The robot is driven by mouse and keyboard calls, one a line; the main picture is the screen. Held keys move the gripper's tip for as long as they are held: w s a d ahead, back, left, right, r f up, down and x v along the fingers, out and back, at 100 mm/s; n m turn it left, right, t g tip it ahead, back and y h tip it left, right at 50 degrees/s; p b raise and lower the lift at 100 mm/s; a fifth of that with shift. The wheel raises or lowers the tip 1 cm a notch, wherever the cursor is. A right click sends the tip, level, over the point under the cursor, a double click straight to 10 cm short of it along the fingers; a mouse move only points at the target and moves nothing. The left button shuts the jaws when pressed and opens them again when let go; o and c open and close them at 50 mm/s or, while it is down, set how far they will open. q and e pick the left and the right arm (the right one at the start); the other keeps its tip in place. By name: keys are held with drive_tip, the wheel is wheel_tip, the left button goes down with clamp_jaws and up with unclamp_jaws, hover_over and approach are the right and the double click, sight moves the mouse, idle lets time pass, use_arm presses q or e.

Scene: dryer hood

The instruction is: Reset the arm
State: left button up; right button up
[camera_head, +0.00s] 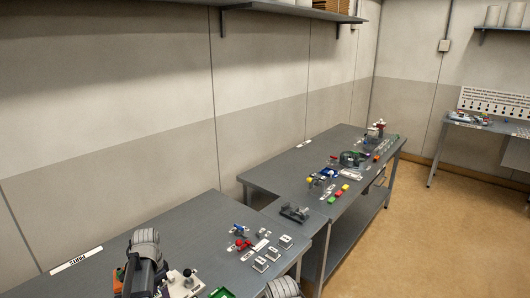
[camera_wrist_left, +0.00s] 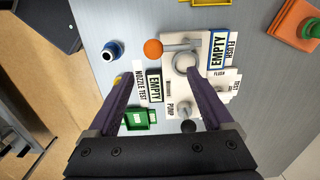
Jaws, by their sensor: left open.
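My left arm (camera_head: 145,260) stands over the near bench in the head view. My left gripper (camera_wrist_left: 160,78) is open in the left wrist view, with nothing between its fingers. Below it is a white panel (camera_wrist_left: 168,88) with labels such as EMPTY, FLUSH, PUMP and NOZZLE TEST. A grey lever with an orange ball knob (camera_wrist_left: 153,48) lies across the panel's upper part. A second grey knob (camera_wrist_left: 182,107) and a black ball (camera_wrist_left: 188,126) sit lower. I cannot tell whether a finger touches the panel. My right gripper is out of view.
A green tray (camera_wrist_left: 138,120), a blue-and-white cylinder (camera_wrist_left: 112,50) and an orange block with a green knob (camera_wrist_left: 297,25) surround the panel. The near bench (camera_head: 150,225) has a clear back part. Small fixtures crowd its right end; the far bench (camera_head: 285,172) continues beyond.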

use_arm(q)
drive_tip(key=s+d+n, duration=0.1)
drive_tip(key=s+d, duration=0.4)
drive_tip(key=d, duration=0.4)
drive_tip(key=s+d+n, duration=0.1)
drive_tip(key=s+d, duration=0.5)
drive_tip(key=d, duration=0.3)
drive_tip(key=s+d+n+y, duration=0.1)
drive_tip(key=s+d+n, duration=0.1)
drive_tip(key=s+d, duration=0.3)
drive_tip(key=d, duration=0.4)
drive_tip(key=shift+s+r, duration=0.2)
drive_tip(key=shift+s, duration=0.05)
idle(1.2)
